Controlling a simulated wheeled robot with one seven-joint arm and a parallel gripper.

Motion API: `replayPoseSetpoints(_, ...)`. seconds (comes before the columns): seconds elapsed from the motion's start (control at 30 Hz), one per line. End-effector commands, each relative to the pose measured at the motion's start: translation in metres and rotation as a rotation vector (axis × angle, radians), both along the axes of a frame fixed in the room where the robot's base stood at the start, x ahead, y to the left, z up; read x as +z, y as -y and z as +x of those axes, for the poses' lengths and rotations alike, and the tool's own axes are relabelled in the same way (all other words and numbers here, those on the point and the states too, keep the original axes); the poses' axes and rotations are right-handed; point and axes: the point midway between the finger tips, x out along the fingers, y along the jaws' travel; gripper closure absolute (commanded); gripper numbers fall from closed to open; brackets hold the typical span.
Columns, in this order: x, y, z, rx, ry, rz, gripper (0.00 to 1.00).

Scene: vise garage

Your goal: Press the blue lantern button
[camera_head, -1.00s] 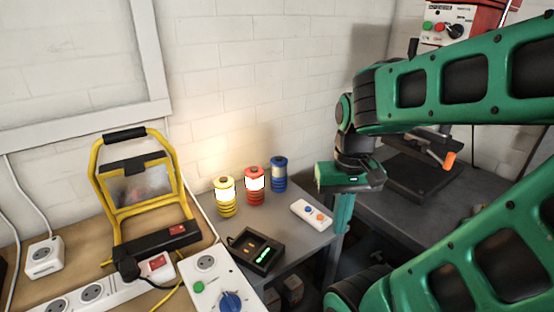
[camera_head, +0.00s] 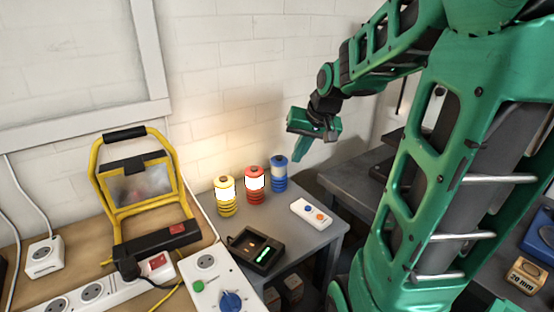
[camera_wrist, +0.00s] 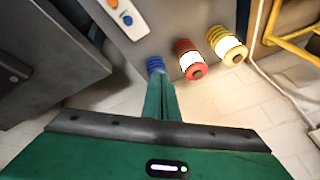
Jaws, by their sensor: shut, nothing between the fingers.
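The blue lantern (camera_head: 279,174) stands upright at the back of the small grey table, and its middle band looks dark. In the wrist view only its ribbed blue base (camera_wrist: 155,65) shows; my fingers hide the rest. My gripper (camera_head: 299,157) is shut and empty, pointing down just above and right of the blue lantern in the head view. The fingertips (camera_wrist: 160,78) overlap the lantern in the wrist view; I cannot tell whether they touch it. The button on top is hard to make out.
A lit red lantern (camera_head: 255,187) and a lit yellow lantern (camera_head: 225,197) stand left of the blue one. A white two-button box (camera_head: 311,213) and a black charger (camera_head: 255,251) lie in front. The white brick wall (camera_head: 260,90) is close behind.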

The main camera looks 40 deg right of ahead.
Motion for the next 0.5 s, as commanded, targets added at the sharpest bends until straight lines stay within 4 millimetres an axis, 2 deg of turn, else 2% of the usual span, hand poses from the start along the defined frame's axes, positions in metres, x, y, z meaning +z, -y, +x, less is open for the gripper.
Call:
replayPoseSetpoints(0.1, 0.011, 0.014, 0.045, -0.018, 0.103, 0.033, 1.0)
replayPoseSetpoints(0.2, 0.021, 0.022, 0.077, -0.026, 0.186, 0.067, 1.0)
replayPoseSetpoints(0.33, 0.033, 0.031, 0.106, -0.037, 0.27, 0.104, 1.0)
replayPoseSetpoints(0.5, 0.041, 0.035, 0.124, -0.043, 0.327, 0.133, 1.0)
